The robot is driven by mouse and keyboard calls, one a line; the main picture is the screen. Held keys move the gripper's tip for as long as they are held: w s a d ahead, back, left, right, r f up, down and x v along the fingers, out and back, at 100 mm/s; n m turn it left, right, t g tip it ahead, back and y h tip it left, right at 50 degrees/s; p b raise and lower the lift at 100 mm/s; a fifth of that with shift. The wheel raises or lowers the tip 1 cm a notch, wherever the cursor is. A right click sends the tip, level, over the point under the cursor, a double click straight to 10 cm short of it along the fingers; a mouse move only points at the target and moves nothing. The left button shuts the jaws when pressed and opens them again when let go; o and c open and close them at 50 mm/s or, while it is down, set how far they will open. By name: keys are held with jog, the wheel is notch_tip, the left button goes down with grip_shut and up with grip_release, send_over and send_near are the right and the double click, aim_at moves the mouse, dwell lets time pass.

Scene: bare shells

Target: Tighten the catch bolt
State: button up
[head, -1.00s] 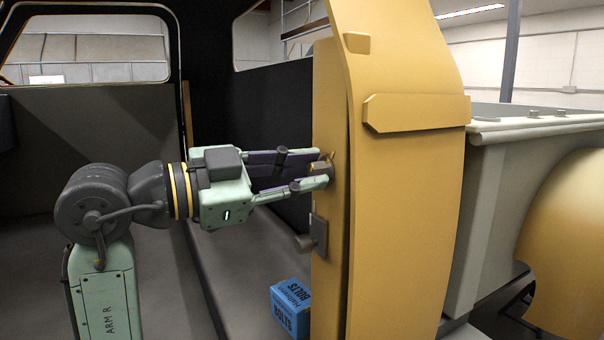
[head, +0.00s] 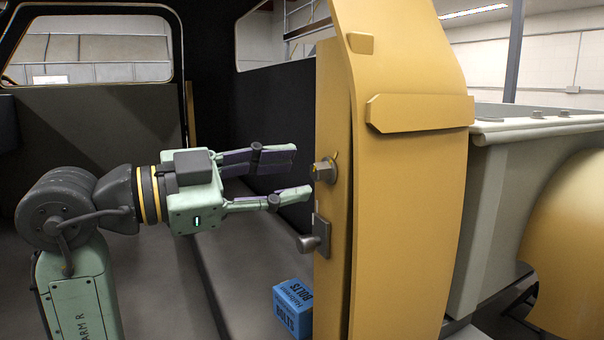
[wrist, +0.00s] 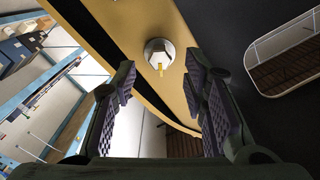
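The catch bolt (head: 323,171) is a grey hex head with a yellow mark, set in the edge of the yellow door pillar (head: 335,120). It also shows in the wrist view (wrist: 159,53), ahead of the fingers and between their lines. My gripper (head: 303,172) is open and empty, just left of the bolt in the head view, with the fingertips clear of it. It also shows in the wrist view (wrist: 160,70), with its ridged finger pads wide apart. The bolt's shank is hidden.
A dark catch with a round knob (head: 316,240) sits on the pillar below the bolt. A blue box of bolts (head: 293,308) stands on the floor below. Open space lies left of the pillar, around my arm.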

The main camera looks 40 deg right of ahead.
jog(key=v, duration=0.8)
jog(key=shift+a, duration=0.25)
